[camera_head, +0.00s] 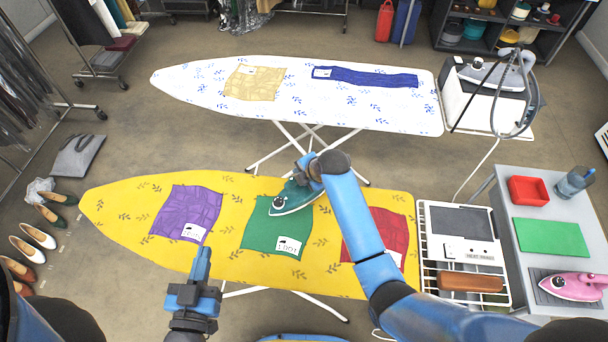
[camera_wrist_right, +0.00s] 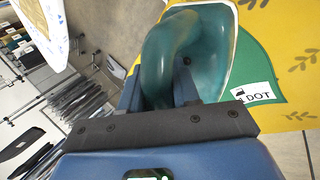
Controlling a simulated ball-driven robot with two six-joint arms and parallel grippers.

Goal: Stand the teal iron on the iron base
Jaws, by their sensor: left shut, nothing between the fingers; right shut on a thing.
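The teal iron (camera_head: 291,199) is over the upper part of a green cloth (camera_head: 262,229) on the yellow ironing board (camera_head: 120,210). I cannot tell if its sole touches the cloth. My right gripper (camera_head: 309,176) is shut on the iron's handle (camera_wrist_right: 172,52), which fills the middle of the right wrist view. A dark grey pad with a white block, which looks like the iron base (camera_head: 462,220), sits on the white wire rack at the board's right end. My left gripper (camera_head: 203,262) is shut and empty, near the board's front edge.
A purple cloth (camera_head: 186,214) and a red cloth (camera_head: 392,232) lie on the board. A brown block (camera_head: 471,283) lies on the rack. A side table on the right holds a red tray (camera_head: 528,190), a green mat (camera_head: 550,238) and a pink iron (camera_head: 572,286). A white board (camera_head: 200,85) stands behind.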

